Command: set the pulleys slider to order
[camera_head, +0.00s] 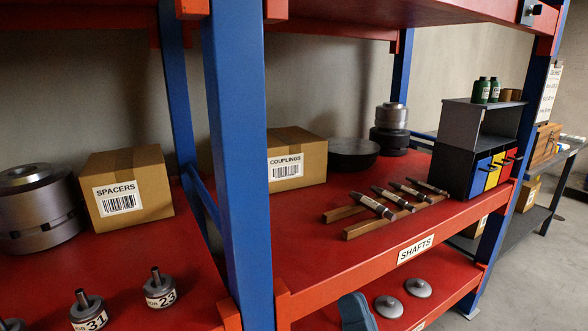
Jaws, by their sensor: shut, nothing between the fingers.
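I see no slider marked for pulleys in the head view. A small grey plate with a black knob (530,12) sits on the upper red beam at the top right; I cannot tell whether it is a slider. Two grey discs with raised centres, one on the left (388,306) and one on the right (418,288), lie on the lower red shelf; I cannot tell whether they are pulleys.
The red shelf (300,225) holds a SPACERS box (125,190), a COUPLINGS box (295,158), several shafts (392,198) on wooden rails and a black bin unit (462,165). A blue upright (238,170) stands in front. Grey floor (540,265) is clear at right.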

